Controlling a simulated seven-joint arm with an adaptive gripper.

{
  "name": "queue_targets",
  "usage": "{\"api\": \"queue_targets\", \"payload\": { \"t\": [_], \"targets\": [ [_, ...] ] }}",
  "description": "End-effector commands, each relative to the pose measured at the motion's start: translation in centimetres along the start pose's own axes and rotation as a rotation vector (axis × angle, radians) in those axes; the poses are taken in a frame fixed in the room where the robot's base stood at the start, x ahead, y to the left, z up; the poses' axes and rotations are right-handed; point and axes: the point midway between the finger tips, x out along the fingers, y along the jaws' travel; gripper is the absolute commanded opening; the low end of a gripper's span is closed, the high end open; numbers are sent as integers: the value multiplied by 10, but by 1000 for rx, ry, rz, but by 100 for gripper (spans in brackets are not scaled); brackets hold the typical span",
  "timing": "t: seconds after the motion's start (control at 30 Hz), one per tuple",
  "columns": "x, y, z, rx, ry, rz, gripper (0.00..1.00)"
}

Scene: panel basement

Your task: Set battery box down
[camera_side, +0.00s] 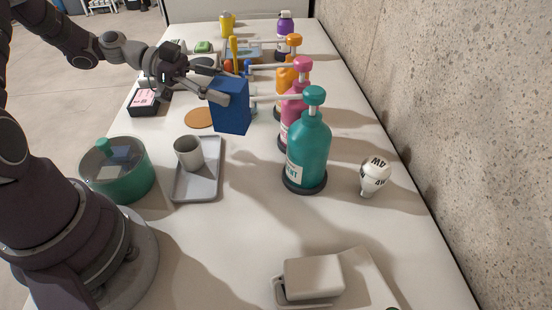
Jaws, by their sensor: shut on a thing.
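The battery box appears to be the blue block-shaped box (231,115) in the middle of the side view. My gripper (226,90) is shut on its upper part, reaching in from the upper left. The box is upright or nearly so. Its underside is near the white table, but I cannot tell whether it touches. A flat orange-brown disc (199,118) lies on the table just left of the box. The gripper's far finger is partly hidden.
Teal (308,145), pink (290,118) and orange pump bottles stand right of the box, spouts pointing towards it. A grey tray (213,180) holds a cup (188,152). A green lidded pot (120,170) is left. A bulb (375,175) and grey box (313,277) lie nearer.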

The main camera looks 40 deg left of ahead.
Motion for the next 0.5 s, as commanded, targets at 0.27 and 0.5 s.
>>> {"api": "queue_targets", "payload": {
  "t": [0.27, 0.5],
  "targets": [
    [42, 30, 27, 121, 4, 384, 4],
    [54, 37, 57, 140, 1, 464, 4]
  ]
}}
